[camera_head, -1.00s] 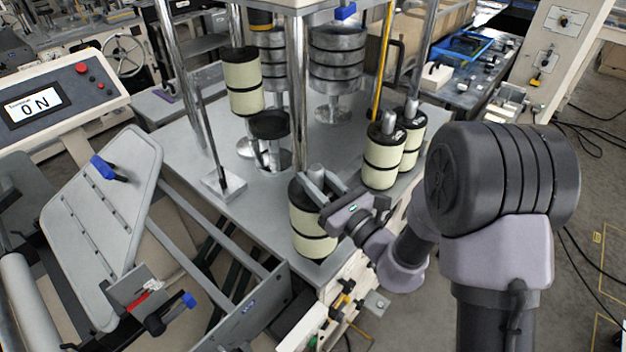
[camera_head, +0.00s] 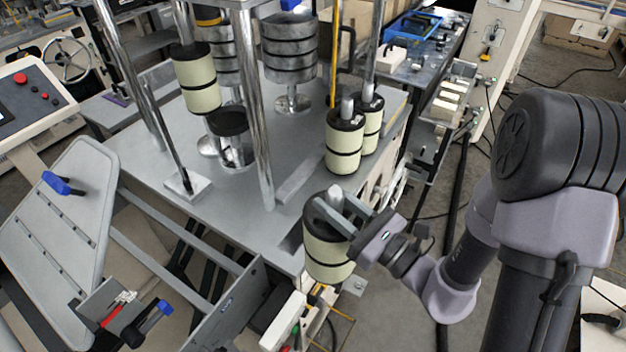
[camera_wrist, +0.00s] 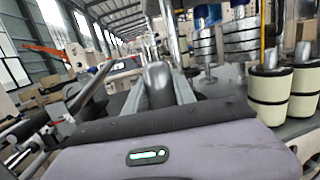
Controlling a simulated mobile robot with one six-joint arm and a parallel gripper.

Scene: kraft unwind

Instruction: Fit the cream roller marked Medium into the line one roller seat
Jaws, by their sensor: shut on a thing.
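A cream roller with black bands and a metal top pin (camera_head: 327,258) hangs upright in my gripper (camera_head: 343,208) in the head view. My gripper is shut on the pin, which also shows between the fingers in the wrist view (camera_wrist: 158,85). The held roller is at the near right edge of the grey machine table (camera_head: 240,225), seemingly just off it. Two similar cream rollers (camera_head: 343,140) stand at the table's right side. Another cream roller (camera_head: 198,85) is on a post at the left. I cannot read any size marking or identify the line one seat.
A short dark-topped cylinder (camera_head: 231,140) and stacked grey discs (camera_head: 289,50) stand toward the back of the table. Chrome posts (camera_head: 257,120) rise from it. A hinged grey plate (camera_head: 62,235) is at the left. The table's near middle is mostly clear.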

